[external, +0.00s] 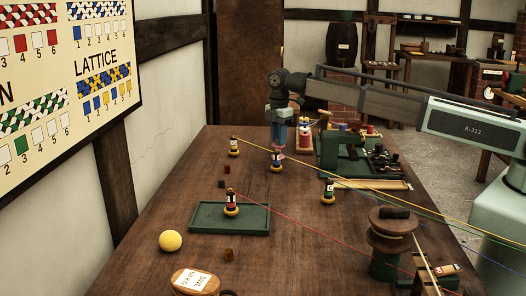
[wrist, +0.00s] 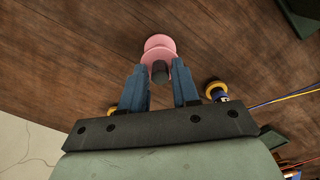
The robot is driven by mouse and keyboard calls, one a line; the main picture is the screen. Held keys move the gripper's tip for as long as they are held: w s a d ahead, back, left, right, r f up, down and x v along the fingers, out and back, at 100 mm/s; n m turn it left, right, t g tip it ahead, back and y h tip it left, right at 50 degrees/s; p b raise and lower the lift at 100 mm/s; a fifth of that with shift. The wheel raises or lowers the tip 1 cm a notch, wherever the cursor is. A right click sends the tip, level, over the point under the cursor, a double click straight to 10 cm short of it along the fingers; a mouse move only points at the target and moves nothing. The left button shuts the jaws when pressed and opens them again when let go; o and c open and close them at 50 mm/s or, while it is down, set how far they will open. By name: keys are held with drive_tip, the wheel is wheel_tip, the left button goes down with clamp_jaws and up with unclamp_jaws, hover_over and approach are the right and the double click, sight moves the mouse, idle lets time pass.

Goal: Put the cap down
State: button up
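My gripper (external: 279,134) points down over the far part of the wooden table. A pink round piece with stacked discs and a dark stub (wrist: 160,48) is at its fingertips in the wrist view; it also shows pink below the fingers in the external view (external: 280,154). I take it for the cap, but no label shows. The two blue fingers (wrist: 160,78) stand apart on either side of the dark stub. Whether they press on the piece, and whether it touches the table, I cannot tell.
A bobbin with a yellow ring (external: 276,163) stands close in front of my gripper, another (external: 234,147) to its left. A green tray (external: 200,217) holds one bobbin. Coloured strands cross the right side. A green machine (external: 340,155) stands right. A yellow ball (external: 170,240) lies front left.

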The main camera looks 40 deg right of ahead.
drive_tip(key=shift+o, duration=1.1)
drive_tip(key=shift+r, duration=0.1)
wheel_tip(320, 180, up, 12)
